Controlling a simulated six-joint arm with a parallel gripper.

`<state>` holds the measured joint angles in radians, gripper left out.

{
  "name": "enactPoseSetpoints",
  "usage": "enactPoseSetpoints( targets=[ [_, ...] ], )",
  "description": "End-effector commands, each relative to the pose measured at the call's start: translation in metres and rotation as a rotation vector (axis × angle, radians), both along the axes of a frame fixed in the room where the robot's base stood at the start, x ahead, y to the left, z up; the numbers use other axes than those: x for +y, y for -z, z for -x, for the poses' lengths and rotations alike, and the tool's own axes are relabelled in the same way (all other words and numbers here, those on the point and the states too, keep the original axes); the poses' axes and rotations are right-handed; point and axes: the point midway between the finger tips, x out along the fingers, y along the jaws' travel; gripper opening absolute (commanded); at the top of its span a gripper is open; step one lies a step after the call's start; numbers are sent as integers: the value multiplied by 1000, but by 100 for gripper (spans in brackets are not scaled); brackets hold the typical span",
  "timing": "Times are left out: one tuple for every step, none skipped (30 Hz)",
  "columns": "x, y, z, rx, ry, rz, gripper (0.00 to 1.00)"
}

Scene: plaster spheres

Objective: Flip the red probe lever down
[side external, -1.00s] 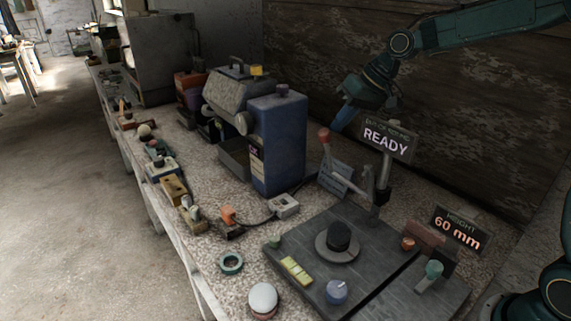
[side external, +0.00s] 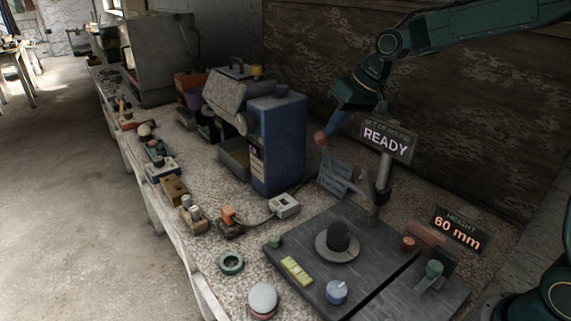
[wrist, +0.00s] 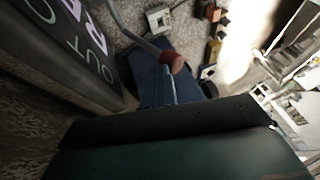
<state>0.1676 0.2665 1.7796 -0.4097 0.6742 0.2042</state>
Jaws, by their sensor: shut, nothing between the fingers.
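The probe lever has a red knob (side external: 321,139) on a pale stem, and it stands beside the post of the READY sign (side external: 387,139). In the side view the knob is still raised well above the bench. My gripper (side external: 329,128) is shut and empty, its blue fingers angled down with the tips right at the knob's upper side. In the wrist view the knob (wrist: 172,61) sits just beyond the fingertips (wrist: 168,82), and they appear to touch. The stem runs from the knob to the upper left there, partly out of frame.
A blue box-shaped machine (side external: 278,143) stands left of the lever. The READY sign is close to my gripper. A HEIGHT 60 mm display (side external: 458,231) and a dark plate (side external: 300,260) with a black knob (side external: 338,238) lie in front. A wooden panel closes the back.

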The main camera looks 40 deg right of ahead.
Motion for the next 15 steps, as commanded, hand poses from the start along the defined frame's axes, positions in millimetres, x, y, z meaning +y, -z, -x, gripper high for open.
enactPoseSetpoints(
  targets=[
    [5,0,0,0,-4,19,0],
    [8,0,0,-1,-5,32,0],
    [11,1,0,0,-6,51,0],
    [13,1,0,0,-7,65,0],
    [15,2,0,0,-5,81,0],
    [18,3,0,-1,-6,101,0],
    [21,3,0,-1,-7,117,0],
    [23,4,0,-1,-6,134,0],
    [26,5,0,0,-7,156,0],
    [28,6,0,-1,-7,172,0],
    [31,6,0,-1,-6,189,0],
    [34,8,0,-1,-6,211,0],
    [36,9,0,0,-7,228,0],
    [39,10,0,-1,-7,244,0],
    [42,11,0,-1,-7,266,0]
  ],
)
